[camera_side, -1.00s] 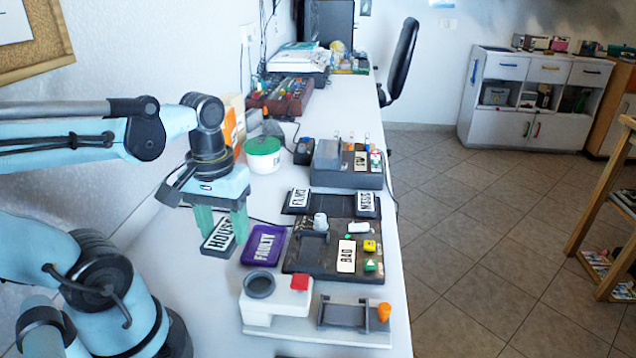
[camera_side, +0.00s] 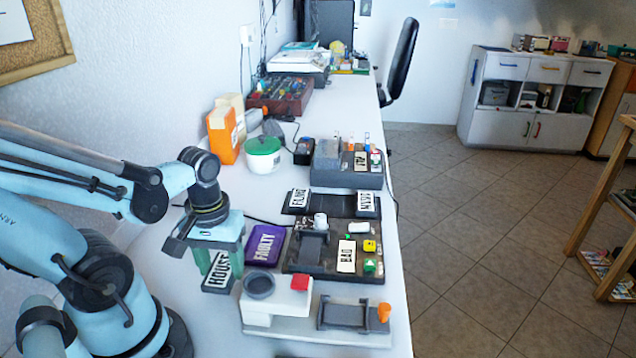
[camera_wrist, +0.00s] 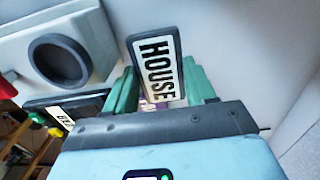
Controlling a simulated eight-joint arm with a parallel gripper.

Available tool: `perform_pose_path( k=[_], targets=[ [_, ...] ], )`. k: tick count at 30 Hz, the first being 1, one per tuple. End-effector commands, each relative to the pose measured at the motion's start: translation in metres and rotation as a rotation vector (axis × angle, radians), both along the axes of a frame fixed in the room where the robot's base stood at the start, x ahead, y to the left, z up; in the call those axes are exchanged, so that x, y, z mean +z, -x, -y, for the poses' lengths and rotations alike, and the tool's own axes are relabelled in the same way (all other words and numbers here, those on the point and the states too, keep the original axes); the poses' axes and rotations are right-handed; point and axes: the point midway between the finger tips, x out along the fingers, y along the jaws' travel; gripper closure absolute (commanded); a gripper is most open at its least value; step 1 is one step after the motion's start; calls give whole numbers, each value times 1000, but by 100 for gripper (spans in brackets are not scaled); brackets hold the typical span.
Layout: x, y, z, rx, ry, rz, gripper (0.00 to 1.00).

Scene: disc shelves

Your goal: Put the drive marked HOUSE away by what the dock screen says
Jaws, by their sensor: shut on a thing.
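The drive marked HOUSE (camera_side: 221,269) is a dark block with a white label. My gripper (camera_side: 216,262) is shut on it, with green fingers at its sides, left of the white stand. In the wrist view the HOUSE drive (camera_wrist: 158,68) stands out between the green fingers. A dark dock board (camera_side: 318,262) carries a label reading BAD (camera_side: 346,257). Behind it is a dark holder (camera_side: 335,204) with labels FILMS and what looks like MUSIC. A purple piece marked FAULTY (camera_side: 264,245) lies beside the board. A grey unit (camera_side: 345,181) behind has a small label, hard to read.
A white stand (camera_side: 262,319) with a round dark cup (camera_side: 258,286) and red block is near my gripper. A grey cradle with an orange knob (camera_side: 384,312) is at its right. A green-lidded tub (camera_side: 262,154) and orange box (camera_side: 223,135) stand behind.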

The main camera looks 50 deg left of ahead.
Motion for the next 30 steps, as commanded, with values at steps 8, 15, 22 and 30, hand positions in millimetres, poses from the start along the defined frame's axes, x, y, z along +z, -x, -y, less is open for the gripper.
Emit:
perform_pose_path(
  k=[8, 15, 22, 30],
  targets=[
    [-15, 0, 0, 0, 0, 0, 81],
    [-31, 0, 0, 0, 0, 0, 81],
    [-37, 1, 0, 0, 0, 0, 81],
    [-37, 1, 0, 0, 0, 0, 81]
  ],
)
